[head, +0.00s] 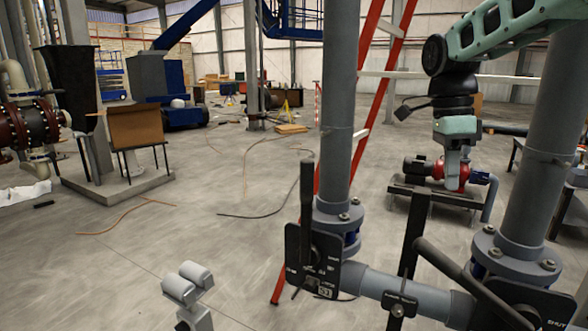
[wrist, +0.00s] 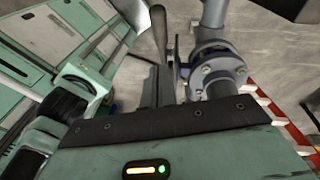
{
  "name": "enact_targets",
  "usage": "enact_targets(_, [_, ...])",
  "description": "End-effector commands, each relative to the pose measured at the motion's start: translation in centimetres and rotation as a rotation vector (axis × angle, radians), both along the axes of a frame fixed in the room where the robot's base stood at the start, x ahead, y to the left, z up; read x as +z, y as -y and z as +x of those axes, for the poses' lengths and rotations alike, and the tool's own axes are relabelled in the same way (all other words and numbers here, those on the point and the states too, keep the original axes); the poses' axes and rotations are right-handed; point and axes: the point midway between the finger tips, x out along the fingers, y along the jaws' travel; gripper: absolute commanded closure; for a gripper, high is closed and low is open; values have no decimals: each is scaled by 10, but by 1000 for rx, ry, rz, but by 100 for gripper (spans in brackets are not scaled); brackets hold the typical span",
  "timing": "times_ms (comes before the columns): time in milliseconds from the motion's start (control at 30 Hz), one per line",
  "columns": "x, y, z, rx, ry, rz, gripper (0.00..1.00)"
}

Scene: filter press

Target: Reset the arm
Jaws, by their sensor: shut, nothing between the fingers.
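My gripper (head: 453,165) hangs from my teal arm at the upper right of the head view, pointing down. It is shut and empty. In the wrist view its dark grey fingers (wrist: 165,88) show beyond the teal housing. They appear apart from the lever handle (wrist: 158,28) and grey flanged pipe (wrist: 215,75) beyond, though the depth gap is hard to judge. In the head view a black lever (head: 306,200) stands upright at the left valve. Another black lever (head: 470,280) slopes down to the right at the right valve.
Two thick grey vertical pipes (head: 341,100) (head: 540,160) and a joining cross pipe (head: 365,280) stand close in front. A red ladder (head: 391,50) and a red pump (head: 455,175) are behind. Open concrete floor (head: 230,215) lies to the left, with loose hoses on it.

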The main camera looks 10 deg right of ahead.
Motion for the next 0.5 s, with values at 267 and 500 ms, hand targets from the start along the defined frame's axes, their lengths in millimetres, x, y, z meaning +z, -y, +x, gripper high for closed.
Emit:
enact_targets(267, [-94, -104, -60, 864, 23, 186, 100])
enact_targets(500, [-173, -173, -148, 1717, 52, 284, 100])
